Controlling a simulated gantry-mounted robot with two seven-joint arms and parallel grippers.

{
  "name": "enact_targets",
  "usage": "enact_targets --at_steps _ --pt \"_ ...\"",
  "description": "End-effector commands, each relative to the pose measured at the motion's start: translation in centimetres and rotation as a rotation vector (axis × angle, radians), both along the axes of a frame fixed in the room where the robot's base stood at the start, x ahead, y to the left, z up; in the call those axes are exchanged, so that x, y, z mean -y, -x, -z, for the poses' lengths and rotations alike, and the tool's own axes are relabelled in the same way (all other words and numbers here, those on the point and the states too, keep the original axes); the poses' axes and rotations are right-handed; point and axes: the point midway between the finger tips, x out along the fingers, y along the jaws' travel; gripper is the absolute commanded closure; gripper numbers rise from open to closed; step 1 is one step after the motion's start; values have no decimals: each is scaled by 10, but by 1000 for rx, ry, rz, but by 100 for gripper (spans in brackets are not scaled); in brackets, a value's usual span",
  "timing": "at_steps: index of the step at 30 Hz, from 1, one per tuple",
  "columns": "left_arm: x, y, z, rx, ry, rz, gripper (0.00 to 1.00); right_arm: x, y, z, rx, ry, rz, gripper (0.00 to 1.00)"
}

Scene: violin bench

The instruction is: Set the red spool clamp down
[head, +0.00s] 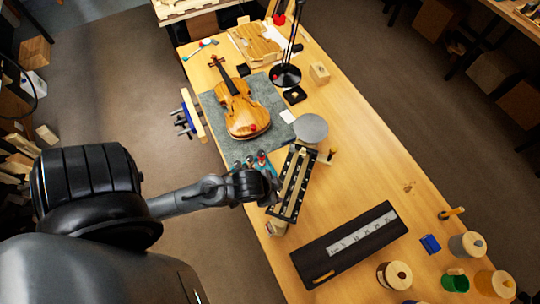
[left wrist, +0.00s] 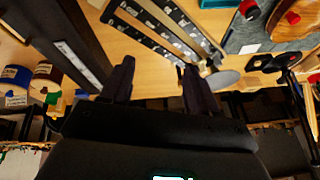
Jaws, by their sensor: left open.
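A red spool clamp (head: 253,128) sits at the lower edge of the violin (head: 236,104), which lies on a grey mat (head: 212,112). In the left wrist view, one red-topped piece (left wrist: 292,18) is against the violin's body, and another (left wrist: 249,10) stands on the mat beside it. Several small clamps (head: 249,162) are at the mat's near edge in the head view. My left gripper (head: 272,188) is beside the long slotted rack, short of the mat. Its fingers (left wrist: 158,75) are spread apart with nothing between them. My right gripper is not seen.
The slotted rack (head: 303,152) is next to my left gripper. A dark tray with a pale strip (head: 333,263) lies nearer. A grey disc (head: 311,128) and a black lamp base (head: 285,76) stand right of the mat. Jars (head: 394,275) are at the near right. The bench's right middle (head: 370,160) is mostly clear.

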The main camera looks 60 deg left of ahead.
Motion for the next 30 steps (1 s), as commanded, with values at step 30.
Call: enact_targets --at_steps 30 --pt "27 29 -95 -112 110 -107 40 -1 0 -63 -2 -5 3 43"
